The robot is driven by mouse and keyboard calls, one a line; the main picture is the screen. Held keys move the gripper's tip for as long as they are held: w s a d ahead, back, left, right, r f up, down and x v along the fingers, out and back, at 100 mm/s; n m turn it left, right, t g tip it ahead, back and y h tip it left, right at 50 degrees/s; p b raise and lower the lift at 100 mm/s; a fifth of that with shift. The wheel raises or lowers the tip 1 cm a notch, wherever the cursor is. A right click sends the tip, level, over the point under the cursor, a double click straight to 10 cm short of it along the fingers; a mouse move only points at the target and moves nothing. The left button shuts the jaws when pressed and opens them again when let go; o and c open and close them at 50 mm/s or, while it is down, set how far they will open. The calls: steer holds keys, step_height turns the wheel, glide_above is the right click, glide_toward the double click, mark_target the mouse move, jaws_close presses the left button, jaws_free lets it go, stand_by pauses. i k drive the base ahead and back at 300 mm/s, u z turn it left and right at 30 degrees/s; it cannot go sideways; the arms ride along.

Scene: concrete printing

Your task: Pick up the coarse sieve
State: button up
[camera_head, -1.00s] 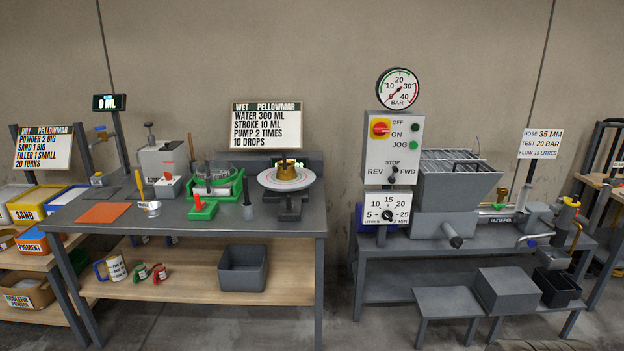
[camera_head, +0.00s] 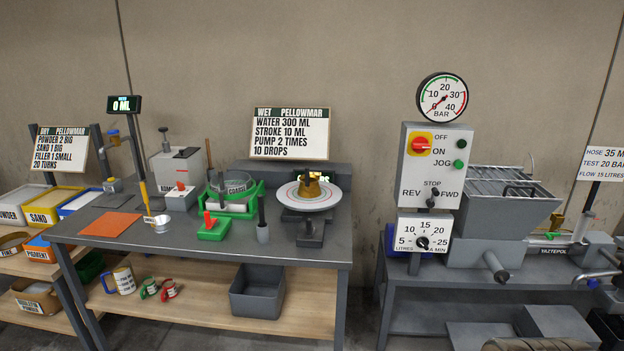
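My gripper does not show in this view.
In front of the sieve stand a red and green tool (camera_head: 212,229) and a dark-handled tool (camera_head: 262,222). The grey pump machine (camera_head: 500,215) stands right, across a gap.

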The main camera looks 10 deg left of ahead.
mark_target(221, 177)
steer(key=u, duration=0.2)
steer(key=i, duration=0.7)
steer(key=u, duration=0.6)
steer(key=i, duration=0.6)
steer(key=u, duration=0.85)
steer(key=i, duration=0.55)
steer(key=u, duration=0.8)
steer(key=i, duration=1.65)
steer(key=u, duration=0.1)
